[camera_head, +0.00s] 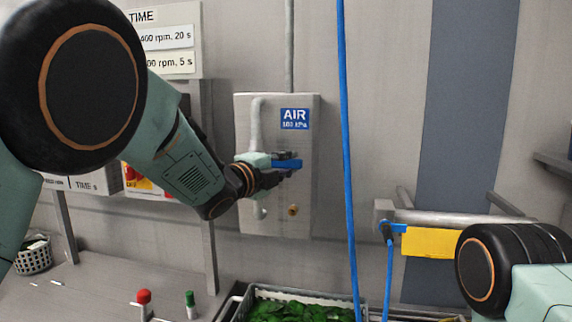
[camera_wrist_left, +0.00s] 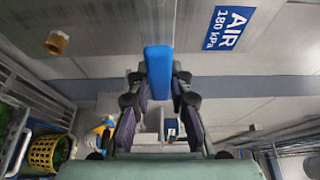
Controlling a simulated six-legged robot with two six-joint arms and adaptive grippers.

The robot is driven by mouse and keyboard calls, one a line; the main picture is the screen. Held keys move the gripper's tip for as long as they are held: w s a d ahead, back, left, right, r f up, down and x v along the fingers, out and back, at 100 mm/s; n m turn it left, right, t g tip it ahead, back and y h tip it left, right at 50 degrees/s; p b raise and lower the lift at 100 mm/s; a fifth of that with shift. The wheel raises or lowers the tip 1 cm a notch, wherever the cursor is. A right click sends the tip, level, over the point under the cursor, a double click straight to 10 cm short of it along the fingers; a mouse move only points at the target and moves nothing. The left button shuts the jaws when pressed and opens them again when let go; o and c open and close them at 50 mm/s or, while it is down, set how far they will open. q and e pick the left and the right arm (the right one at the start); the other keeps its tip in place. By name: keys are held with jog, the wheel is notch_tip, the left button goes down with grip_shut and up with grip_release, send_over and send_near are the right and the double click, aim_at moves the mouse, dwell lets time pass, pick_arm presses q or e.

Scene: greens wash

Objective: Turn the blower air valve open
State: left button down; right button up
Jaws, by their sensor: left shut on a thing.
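The blue air valve handle (camera_head: 287,164) is on the pale wall panel (camera_head: 276,213), below the blue AIR label (camera_head: 295,118). In the head view the handle lies roughly level, across the line of the upright grey pipe (camera_head: 257,122). My left gripper (camera_head: 287,170) reaches in from the left and is shut on the handle. The handle also shows in the left wrist view (camera_wrist_left: 158,72), its near end between the two dark fingers (camera_wrist_left: 158,104). The valve body is mostly hidden behind my gripper. My right gripper is not in view.
A blue hose (camera_head: 347,150) hangs just right of the panel. A yellow plate (camera_head: 432,242) and a rail (camera_head: 450,217) are at the right. A crate of greens (camera_head: 251,298) stands below, with a red-topped (camera_head: 144,296) and a green-topped item (camera_head: 190,298) beside it. A brass fitting (camera_head: 293,210) sticks out low on the panel.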

pick_arm(q)
jog(key=shift+a+r, duration=0.1)
jog(key=shift+r, duration=0.05)
dwell(0.3)
jog(key=r+n, duration=0.1)
jog(key=n, duration=0.1)
jog(key=r+n+t+b, duration=0.1)
jog(key=shift+a+r+n, duration=0.2)
jog(key=shift+r+n, duration=0.05)
jog(key=shift+n, duration=0.15)
jog(key=shift+w+a+r+n+t+b, duration=0.15)
jog(key=shift+r+n+t+b, duration=0.15)
jog(key=shift+n, duration=0.3)
jog(key=shift+s+a+r+n+t+b, duration=0.1)
jog(key=shift+a+r+n+t+b, duration=0.15)
jog(key=shift+r+n, duration=0.3)
jog(key=shift+w+a+r+n+t+b, duration=0.15)
jog(key=shift+r+n+t, duration=0.15)
jog(key=shift+n, duration=0.35)
jog(key=c, duration=1.7)
grip_release()
jog(key=o, duration=0.5)
jog(key=shift+w+f, duration=0.15)
jog(key=shift+f, duration=0.05)
jog(key=shift+s, duration=0.2)
